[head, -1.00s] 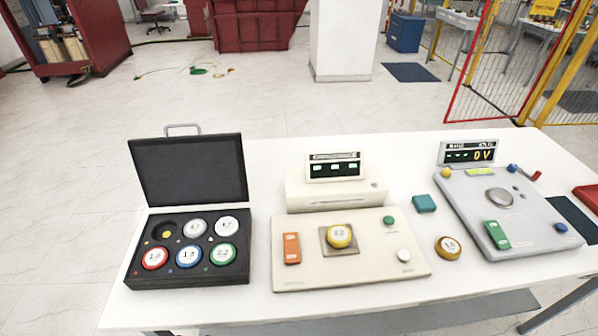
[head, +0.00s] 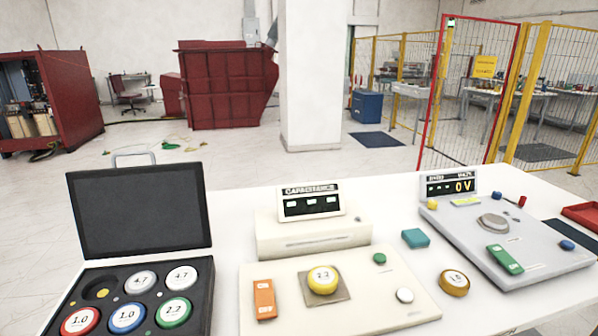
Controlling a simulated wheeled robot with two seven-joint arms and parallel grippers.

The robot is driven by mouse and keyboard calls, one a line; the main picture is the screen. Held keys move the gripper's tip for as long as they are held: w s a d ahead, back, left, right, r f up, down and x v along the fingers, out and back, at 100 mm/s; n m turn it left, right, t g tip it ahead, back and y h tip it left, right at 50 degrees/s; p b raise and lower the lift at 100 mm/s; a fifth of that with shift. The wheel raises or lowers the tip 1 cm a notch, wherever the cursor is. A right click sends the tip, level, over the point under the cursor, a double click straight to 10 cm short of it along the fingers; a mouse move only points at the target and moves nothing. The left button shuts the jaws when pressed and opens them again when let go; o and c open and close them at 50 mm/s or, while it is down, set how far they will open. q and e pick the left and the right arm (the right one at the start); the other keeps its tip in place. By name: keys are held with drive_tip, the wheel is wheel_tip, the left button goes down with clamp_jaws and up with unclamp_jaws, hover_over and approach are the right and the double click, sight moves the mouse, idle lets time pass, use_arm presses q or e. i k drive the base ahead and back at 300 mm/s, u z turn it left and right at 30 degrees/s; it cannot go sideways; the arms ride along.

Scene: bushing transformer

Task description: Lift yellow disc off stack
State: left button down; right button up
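A yellow disc (head: 322,279) with a white top label lies on a tan square plate (head: 341,294) on the cream capacitance panel (head: 385,312). From this angle I cannot tell whether another disc lies under it. A second disc (head: 454,282), brownish yellow with a white label, lies on the table between the cream panel and the grey panel. Neither of my grippers shows in the head view.
An open black case (head: 207,295) at the left holds several labelled discs and one empty round recess. A cream display box (head: 312,240) stands behind the panel. A grey voltage panel (head: 540,262), a teal block (head: 415,238) and a red tray (head: 582,214) are on the right.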

sight(323, 280)
drive_tip(key=u, duration=3.35)
drive_tip(key=k, duration=2.8)
drive_tip(key=z, duration=2.3)
